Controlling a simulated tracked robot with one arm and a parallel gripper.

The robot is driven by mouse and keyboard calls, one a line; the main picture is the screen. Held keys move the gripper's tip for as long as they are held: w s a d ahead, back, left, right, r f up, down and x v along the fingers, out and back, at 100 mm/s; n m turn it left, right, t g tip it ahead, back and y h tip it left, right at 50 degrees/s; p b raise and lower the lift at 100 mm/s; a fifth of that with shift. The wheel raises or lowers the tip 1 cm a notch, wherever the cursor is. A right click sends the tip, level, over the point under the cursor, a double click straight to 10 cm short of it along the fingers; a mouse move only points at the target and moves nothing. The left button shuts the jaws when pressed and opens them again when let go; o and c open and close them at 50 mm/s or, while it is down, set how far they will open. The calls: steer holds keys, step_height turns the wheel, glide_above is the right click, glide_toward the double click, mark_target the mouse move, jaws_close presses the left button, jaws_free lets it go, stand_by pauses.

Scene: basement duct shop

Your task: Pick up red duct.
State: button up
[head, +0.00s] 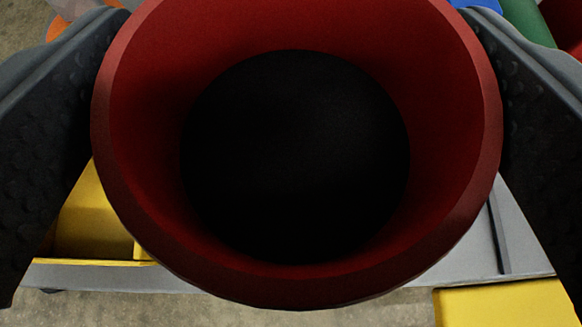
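The red duct (445,140) fills the middle of the head view as a wide round tube, seen into its open end. Its inside is dark, and its far end is hidden. The two dark, textured fingers of my gripper (298,100) stand on its left and right sides. Both fingers appear to press against its outer wall, so the gripper looks shut on it. The duct's top edge is cut off by the frame.
A yellow bin (90,215) shows at lower left and a yellow piece (510,303) at lower right. A grey surface (455,250) lies behind the duct. Blue, green and red things (530,22) crowd the upper right. Concrete floor (250,312) shows along the bottom.

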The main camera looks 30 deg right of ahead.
steer(key=c, duration=1.1)
steer(key=shift+r, duration=0.1)
